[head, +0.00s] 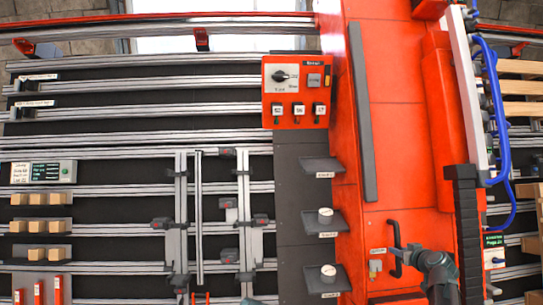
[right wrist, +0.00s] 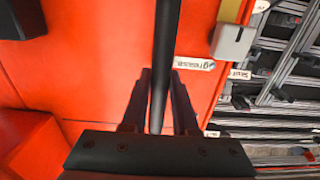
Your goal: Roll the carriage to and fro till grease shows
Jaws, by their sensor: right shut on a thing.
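The carriage (head: 395,150) is a tall orange gantry body across the rails. Its black bar handle (head: 393,236) stands at its lower front and runs up the right wrist view (right wrist: 165,50). My right gripper (head: 405,256) is shut on this handle; its dark fingers lie on both sides of the bar in the right wrist view (right wrist: 160,85). A grease label (head: 378,250) is left of the handle, above a small pale block (head: 376,266). In the right wrist view this block (right wrist: 232,42) has a yellowish part beside it; I cannot tell whether that is grease. My left gripper is not in view.
Long metal rails (head: 100,190) run across at left, with clamps and wooden blocks (head: 40,227) on them. An orange control box (head: 297,90) with a knob and switches stands left of the carriage. Dark shelves (head: 322,168) stick out below it. Blue hoses (head: 492,110) hang at right.

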